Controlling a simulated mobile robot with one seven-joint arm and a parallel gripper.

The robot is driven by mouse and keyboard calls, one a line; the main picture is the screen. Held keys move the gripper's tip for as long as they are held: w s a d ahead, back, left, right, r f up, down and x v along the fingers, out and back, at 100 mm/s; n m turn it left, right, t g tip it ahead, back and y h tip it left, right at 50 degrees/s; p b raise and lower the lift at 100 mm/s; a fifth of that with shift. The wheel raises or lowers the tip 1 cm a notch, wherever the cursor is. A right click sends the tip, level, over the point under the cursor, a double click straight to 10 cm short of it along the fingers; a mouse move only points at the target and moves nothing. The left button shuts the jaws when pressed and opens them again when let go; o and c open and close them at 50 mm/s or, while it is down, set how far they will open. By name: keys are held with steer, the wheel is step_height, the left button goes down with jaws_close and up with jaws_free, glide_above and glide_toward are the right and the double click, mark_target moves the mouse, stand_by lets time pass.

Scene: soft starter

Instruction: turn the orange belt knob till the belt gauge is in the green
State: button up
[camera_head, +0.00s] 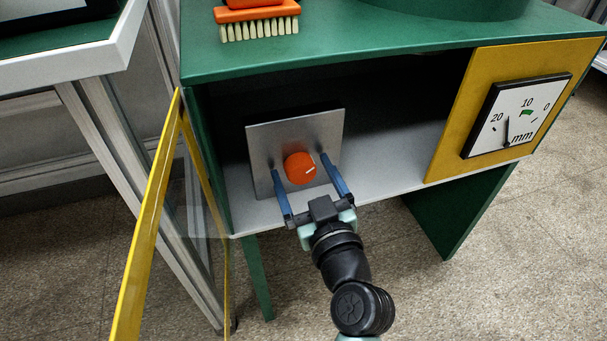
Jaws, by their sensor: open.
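The orange belt knob (300,168) sits on a grey square plate (262,143) inside the open compartment of the green cabinet. My gripper (299,168) is open, with one blue finger to the left of the knob and one to the right. I cannot tell whether either finger touches it. The belt gauge (518,114) is on the yellow panel at right, marked 20, 10, 0 and mm.
A yellow-framed clear door (150,230) stands open at the compartment's left. An orange brush (256,18) lies on the green cabinet top (350,45). A white-edged table (75,60) stands at left. The grey shelf (400,150) is bare right of the plate.

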steer(key=shift+w, duration=0.1)
steer(key=c, duration=1.4)
steer(key=m+p, duration=0.2)
steer(key=m, duration=0.3)
steer(key=shift+d+m, duration=0.1)
steer(key=shift+m, duration=0.3)
steer(key=m+p, duration=0.2)
steer(key=m, duration=0.3)
steer(key=shift+d, duration=0.1)
steer(key=m+p, duration=0.2)
steer(key=m, duration=0.4)
steer(key=shift+f+m+p, duration=0.15)
steer(key=shift+m+p, duration=0.25)
steer(key=m+p, duration=0.1)
steer(key=m, duration=0.1)
steer(key=m+p, duration=0.1)
steer(key=m, duration=0.1)
steer(key=shift+f+m, duration=0.2)
steer(key=shift+m, duration=0.2)
